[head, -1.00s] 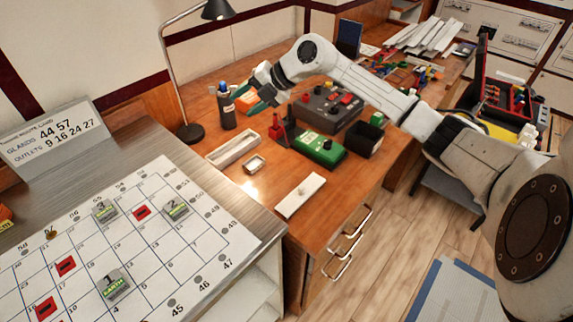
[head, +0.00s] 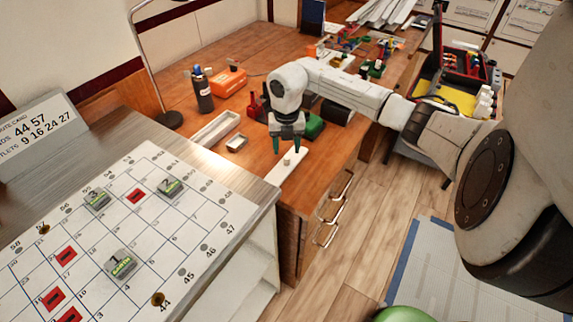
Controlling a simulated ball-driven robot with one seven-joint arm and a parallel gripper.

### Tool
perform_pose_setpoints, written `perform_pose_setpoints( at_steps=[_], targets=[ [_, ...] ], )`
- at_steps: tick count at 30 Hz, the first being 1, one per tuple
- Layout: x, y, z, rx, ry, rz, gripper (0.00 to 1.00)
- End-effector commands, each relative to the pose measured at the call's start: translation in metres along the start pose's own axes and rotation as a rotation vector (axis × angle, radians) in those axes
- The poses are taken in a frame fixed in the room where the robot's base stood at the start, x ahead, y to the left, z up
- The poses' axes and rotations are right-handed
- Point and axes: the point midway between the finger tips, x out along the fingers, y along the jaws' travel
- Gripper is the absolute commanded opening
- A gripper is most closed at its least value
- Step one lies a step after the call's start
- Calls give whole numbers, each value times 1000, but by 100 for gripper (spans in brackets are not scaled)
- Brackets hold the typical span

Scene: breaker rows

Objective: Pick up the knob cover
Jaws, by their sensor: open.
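A flat white plate with a small dark knob on its middle, which I take for the knob cover (head: 283,170), lies on the wooden desk near its front edge. My gripper (head: 287,143) points down with its two green-tipped fingers apart. It appears just above the far part of the plate, with nothing between the fingers. I cannot tell the exact height of the fingertips over the plate. The plate's knob (head: 286,161) shows just below the fingers.
A long white tray (head: 207,138) and a small shallow dish (head: 236,144) lie to the left. A green device (head: 315,126) is behind my gripper. The numbered board (head: 146,232) with labelled blocks is on the near left counter. An orange box (head: 230,82) and dark bottle (head: 203,92) stand further back.

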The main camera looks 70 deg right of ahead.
Motion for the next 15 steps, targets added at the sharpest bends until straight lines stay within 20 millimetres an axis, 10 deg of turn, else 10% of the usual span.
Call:
perform_pose_setpoints(
  at_steps=[15],
  targets=[
    [51, 0, -2, 0, 1, 1, 52]
  ],
)
